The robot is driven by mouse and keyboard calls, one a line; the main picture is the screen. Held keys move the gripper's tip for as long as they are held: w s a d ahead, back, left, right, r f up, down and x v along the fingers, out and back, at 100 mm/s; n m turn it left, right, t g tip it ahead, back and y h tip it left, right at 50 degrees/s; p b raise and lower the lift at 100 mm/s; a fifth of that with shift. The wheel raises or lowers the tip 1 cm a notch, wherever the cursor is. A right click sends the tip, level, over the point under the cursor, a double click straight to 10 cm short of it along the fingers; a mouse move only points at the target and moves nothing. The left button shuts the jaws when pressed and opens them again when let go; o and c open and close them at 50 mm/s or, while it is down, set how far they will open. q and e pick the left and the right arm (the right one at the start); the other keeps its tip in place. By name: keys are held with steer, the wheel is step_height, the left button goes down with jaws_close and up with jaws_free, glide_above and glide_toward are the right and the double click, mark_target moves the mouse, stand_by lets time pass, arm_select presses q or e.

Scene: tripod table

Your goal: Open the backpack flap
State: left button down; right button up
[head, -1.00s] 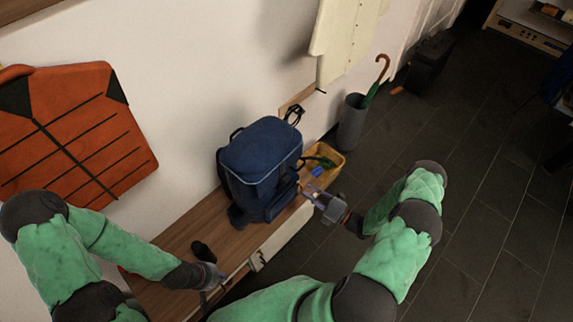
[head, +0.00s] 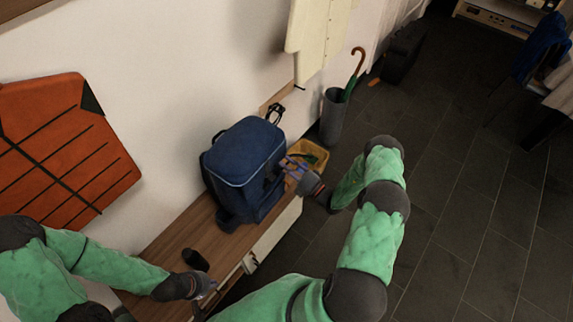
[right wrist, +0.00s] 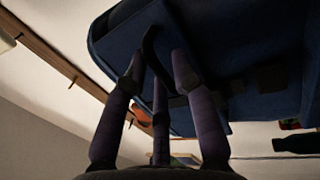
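The blue backpack (head: 247,150) stands upright on the wooden bench, and its flap lies closed over the top. My right gripper (head: 290,167) is at the backpack's right side, close to its front edge. In the right wrist view, the fingers (right wrist: 156,72) are spread below the dark blue backpack (right wrist: 240,60). A dark strap (right wrist: 150,45) hangs between the fingertips; I cannot tell whether they touch it. My left gripper (head: 207,290) is low at the bench's front edge, away from the backpack; its fingers are too small to read.
A yellow bin (head: 312,153) with small items is just behind my right gripper. A grey umbrella stand (head: 332,117) is beyond it. A dark object (head: 195,259) lies on the bench (head: 190,228). An orange padded item (head: 62,145) hangs on the wall. The floor at right is open.

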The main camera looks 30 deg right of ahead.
steer(key=shift+w+a+r, duration=0.1)
steer(key=shift+w, duration=0.2)
jaws_close()
